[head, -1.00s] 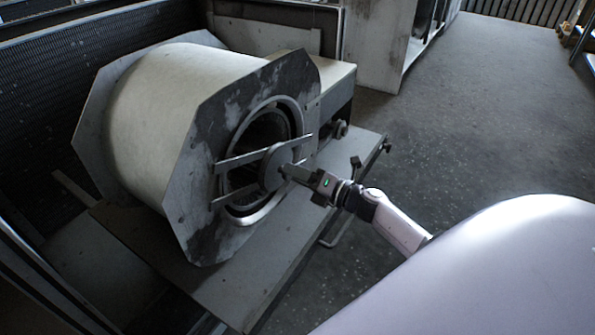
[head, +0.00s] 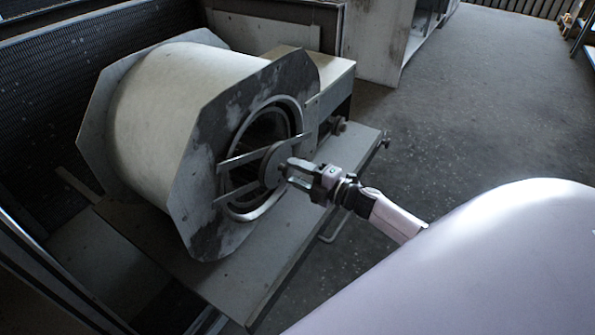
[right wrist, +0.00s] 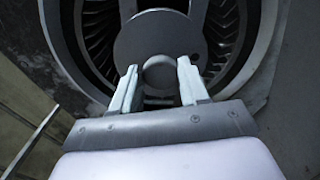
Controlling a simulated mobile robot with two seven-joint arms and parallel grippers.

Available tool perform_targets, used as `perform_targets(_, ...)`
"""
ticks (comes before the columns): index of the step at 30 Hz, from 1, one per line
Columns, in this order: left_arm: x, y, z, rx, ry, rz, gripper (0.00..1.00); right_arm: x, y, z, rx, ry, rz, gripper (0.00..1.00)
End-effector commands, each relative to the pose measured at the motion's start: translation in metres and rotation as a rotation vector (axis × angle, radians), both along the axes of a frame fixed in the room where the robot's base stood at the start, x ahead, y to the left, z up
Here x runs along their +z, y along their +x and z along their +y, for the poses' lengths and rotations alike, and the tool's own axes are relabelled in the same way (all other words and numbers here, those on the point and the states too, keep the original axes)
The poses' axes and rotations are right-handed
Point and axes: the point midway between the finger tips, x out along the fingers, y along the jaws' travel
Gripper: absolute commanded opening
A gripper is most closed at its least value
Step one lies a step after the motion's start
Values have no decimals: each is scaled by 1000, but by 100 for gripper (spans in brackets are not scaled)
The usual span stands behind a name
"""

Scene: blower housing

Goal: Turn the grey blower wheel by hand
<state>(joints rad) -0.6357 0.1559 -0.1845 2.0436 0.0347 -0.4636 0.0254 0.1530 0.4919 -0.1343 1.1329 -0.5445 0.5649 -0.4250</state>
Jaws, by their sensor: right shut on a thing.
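The grey blower wheel (right wrist: 226,35) shows its dark curved vanes inside the round inlet of the pale drum-shaped housing (head: 165,95). A grey round hub plate (head: 271,167) sits at the middle of the inlet, with two flat bars across the opening. In the right wrist view the hub plate (right wrist: 150,32) fills the upper middle, with a short round shaft end (right wrist: 158,73) in front of it. My right gripper (head: 287,171) is at the hub, its fingers on either side of the shaft end and shut on it. Part of the wheel is hidden behind the plate and fingers. My left gripper is not in view.
The housing has grey octagonal end plates (head: 205,185) and rests on a flat grey base (head: 255,265). A dark ribbed wall (head: 40,100) stands behind at left. The floor (head: 480,110) at right is open.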

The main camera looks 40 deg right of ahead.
Motion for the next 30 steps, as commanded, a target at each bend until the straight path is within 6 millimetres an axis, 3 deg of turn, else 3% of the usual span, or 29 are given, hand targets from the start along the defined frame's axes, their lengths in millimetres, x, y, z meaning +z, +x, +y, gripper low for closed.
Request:
perform_targets(17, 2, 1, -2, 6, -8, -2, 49, -1, -1, 0, 1, 26, 13, 0)
perform_targets(18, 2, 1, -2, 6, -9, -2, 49, -1, -1, 0, 1, 26, 13, 57)
perform_targets(19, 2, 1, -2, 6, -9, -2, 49, -1, -1, 0, 1, 26, 13, 67)
perform_targets(30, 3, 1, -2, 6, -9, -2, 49, -1, -3, -1, 0, 26, 13, 68)
